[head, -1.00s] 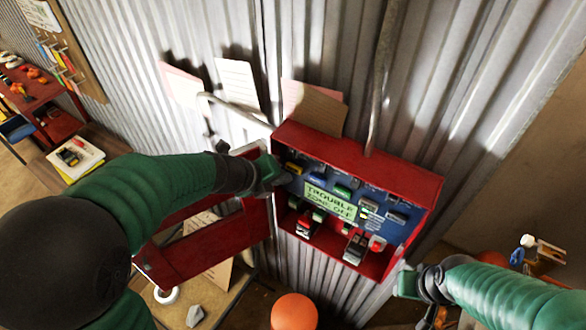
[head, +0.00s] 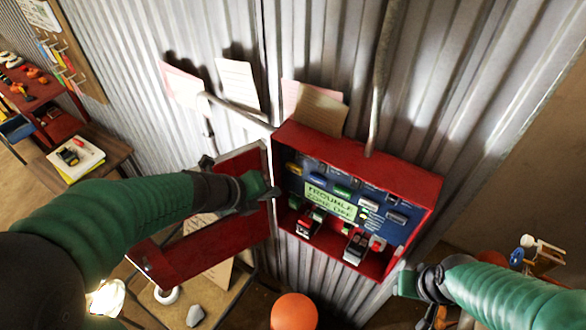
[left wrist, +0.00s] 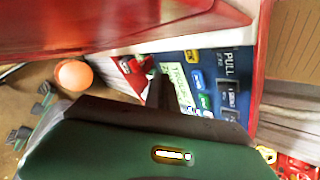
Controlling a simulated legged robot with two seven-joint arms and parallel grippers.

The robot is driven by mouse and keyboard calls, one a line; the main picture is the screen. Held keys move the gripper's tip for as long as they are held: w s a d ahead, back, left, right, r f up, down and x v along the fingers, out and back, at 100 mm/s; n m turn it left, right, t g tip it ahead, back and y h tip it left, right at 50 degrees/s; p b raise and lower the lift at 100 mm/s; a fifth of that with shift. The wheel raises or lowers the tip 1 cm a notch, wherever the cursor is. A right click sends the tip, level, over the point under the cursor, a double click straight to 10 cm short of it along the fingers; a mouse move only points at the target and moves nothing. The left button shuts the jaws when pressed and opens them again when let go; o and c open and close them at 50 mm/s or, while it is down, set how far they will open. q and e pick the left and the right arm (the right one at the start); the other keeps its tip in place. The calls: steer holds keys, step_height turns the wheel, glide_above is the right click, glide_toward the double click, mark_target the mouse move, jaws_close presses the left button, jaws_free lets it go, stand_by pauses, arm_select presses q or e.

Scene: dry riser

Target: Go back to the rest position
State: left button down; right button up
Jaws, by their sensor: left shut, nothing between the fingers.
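My left gripper (head: 268,192) is shut and empty, in front of the open red door (head: 200,242) near the left edge of the red panel box (head: 405,176). In the left wrist view its dark fingers (left wrist: 155,95) point toward the box's blue panel (left wrist: 232,62). In the head view the blue panel (head: 400,229) carries a green display (head: 330,201) reading "TROUBLE", and several coloured switches. My right gripper (head: 405,284) is at the lower right, below the box; its finger opening is not clear.
An orange ball-like thing (head: 294,311) is at the bottom centre. A low table (head: 226,292) with a tape roll (head: 166,294) stands below the door. A grey pipe (head: 382,75) runs up the corrugated wall. Papers (head: 238,82) hang above the box.

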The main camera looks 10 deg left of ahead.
stand_by(0.5)
arm_select(q)
steer(key=s+a+f+n+g+y+b, duration=0.1)
steer(key=s+f+n+b, duration=0.3)
steer(key=f+n, duration=0.4)
steer(key=s+a+f+n+g+y+b, duration=0.2)
steer(key=s+f+n+b, duration=0.2)
steer(key=f+n, duration=0.4)
steer(key=s+a+f+n+g+y+b, duration=0.1)
steer(key=s+f+n+b, duration=0.4)
steer(key=n, duration=0.9)
step_height(320, 180, down, 4)
steer(key=shift+a+r+g+y+b, duration=0.2)
steer(key=shift+g+y+b, duration=0.25)
steer(key=shift+b, duration=0.35)
steer(key=shift+s, duration=0.1)
